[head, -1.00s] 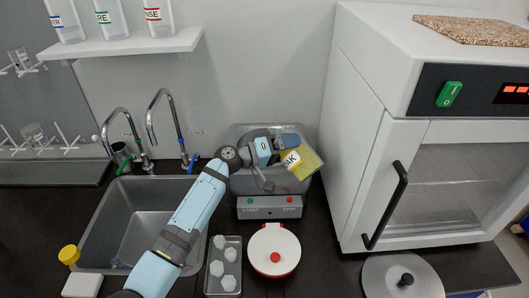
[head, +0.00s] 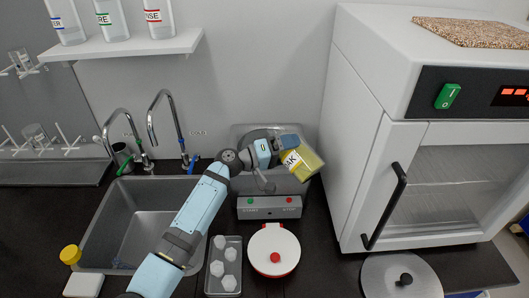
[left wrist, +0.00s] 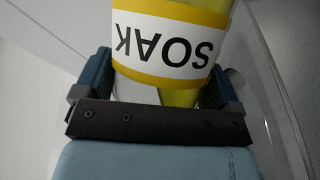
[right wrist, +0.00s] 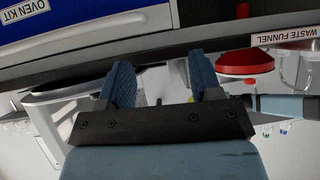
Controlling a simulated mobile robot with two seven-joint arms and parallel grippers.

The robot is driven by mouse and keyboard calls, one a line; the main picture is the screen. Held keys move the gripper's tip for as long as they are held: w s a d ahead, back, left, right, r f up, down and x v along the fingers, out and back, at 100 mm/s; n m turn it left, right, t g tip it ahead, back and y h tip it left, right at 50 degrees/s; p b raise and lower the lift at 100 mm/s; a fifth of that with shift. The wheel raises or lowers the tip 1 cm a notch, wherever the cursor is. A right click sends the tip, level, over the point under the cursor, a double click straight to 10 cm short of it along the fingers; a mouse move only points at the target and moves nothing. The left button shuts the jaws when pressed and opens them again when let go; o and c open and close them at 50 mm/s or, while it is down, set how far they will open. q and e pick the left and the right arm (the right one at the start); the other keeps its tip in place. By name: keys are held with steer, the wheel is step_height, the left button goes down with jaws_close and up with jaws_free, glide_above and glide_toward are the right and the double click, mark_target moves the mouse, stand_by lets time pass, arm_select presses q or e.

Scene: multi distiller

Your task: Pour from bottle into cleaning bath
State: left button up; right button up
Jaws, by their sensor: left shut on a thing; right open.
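The bottle (head: 307,162) is yellow with a white label; the left wrist view shows the label reading SOAK (left wrist: 165,48). My left gripper (head: 287,143) is shut on it and holds it tilted above the right part of the cleaning bath. The bath (head: 240,134) is a grey metal basin at the back, with a START and STOP panel (head: 269,207) in front. My left arm and the bottle hide much of its inside. I cannot see the bottle's mouth or any liquid stream. My right gripper (right wrist: 165,80) is open and empty, seen only in its own wrist view.
A white oven (head: 350,130) stands close to the right of the bath. A sink (head: 130,225) with taps is at left. A tray of white pieces (head: 224,290) and a round white lid with a red knob (head: 289,245) lie in front. A shelf (head: 130,45) is above.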

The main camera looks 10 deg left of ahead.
arm_select(q)
steer(key=shift+w+a, duration=0.1)
steer(key=shift+w+a, duration=0.1)
steer(key=shift+s+d, duration=0.2)
steer(key=shift+w+a+n+t+p, duration=0.15)
steer(key=shift+a+n+t+p, duration=0.05)
steer(key=shift+n+t+p, duration=0.15)
steer(key=shift+d, duration=0.2)
steer(key=shift+w+a+f+n+b, duration=0.1)
steer(key=shift+a+n+b, duration=0.15)
steer(key=shift+a+b, duration=0.05)
steer(key=shift+d, duration=0.1)
steer(key=shift+d, duration=0.1)
